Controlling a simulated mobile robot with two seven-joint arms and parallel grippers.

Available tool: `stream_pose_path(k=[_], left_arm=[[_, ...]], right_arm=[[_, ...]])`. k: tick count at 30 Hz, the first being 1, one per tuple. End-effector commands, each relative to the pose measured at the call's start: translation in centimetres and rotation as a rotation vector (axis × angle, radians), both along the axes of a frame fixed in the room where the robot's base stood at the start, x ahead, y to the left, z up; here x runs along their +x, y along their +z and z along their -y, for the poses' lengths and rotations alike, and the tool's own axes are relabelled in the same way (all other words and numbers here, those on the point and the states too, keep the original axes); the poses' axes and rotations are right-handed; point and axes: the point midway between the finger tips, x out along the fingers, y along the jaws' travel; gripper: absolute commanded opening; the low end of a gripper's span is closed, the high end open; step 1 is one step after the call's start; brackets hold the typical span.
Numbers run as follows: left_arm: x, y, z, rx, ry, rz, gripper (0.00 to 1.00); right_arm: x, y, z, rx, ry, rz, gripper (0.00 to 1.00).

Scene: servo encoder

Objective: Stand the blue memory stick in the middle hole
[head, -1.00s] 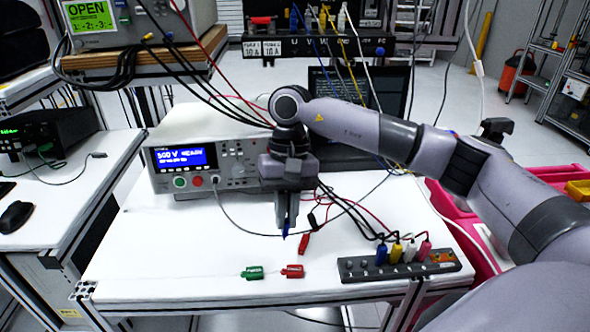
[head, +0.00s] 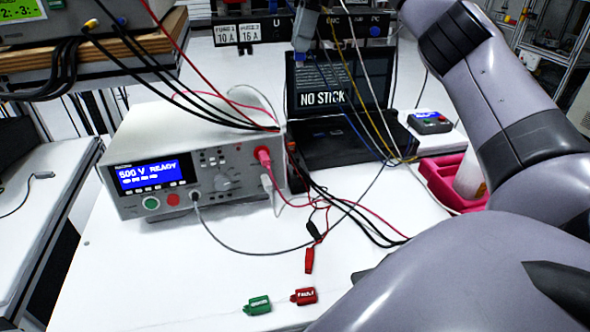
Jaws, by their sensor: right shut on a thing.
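My right gripper (head: 302,48) is at the top of the head view, in front of the laptop's upper edge and the labelled panel. It points down and is shut on a small blue piece, which looks like the blue memory stick (head: 298,60). Only a little of the stick shows below the fingers, held up off the bench. The middle hole cannot be made out; my right arm covers the bench's front right. A green tagged piece (head: 258,305) and a red tagged piece (head: 304,296) lie at the bench's front. My left gripper is not in view.
A tester (head: 205,165) reading "500 V READY" stands at left. A laptop (head: 335,95) shows "NO STICK". A small device (head: 429,122) and a pink tray (head: 440,172) are at right. Cables hang from above and cross the white bench (head: 140,270).

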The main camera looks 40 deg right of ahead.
Motion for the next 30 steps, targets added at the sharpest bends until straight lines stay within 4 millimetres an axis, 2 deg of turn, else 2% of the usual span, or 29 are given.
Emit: stream_pose_path(k=[1,10,15,22,26,30], left_arm=[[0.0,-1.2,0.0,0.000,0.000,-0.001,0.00],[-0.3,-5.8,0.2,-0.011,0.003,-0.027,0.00],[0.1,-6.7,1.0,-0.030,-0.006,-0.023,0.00],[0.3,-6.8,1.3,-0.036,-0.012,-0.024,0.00],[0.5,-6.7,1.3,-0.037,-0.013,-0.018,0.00],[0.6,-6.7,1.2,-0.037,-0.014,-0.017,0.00]], right_arm=[[0.0,-1.8,0.0,0.000,-0.001,-0.005,0.00],[0.0,-10.0,0.0,0.000,0.002,-0.005,0.00],[-0.1,-14.5,0.0,0.000,0.001,-0.004,0.00],[-0.1,-20.0,0.0,-0.001,0.002,-0.006,0.00],[-0.1,-22.1,0.0,0.000,0.002,-0.003,0.00],[0.0,-23.0,0.0,0.000,0.003,0.000,0.00]])
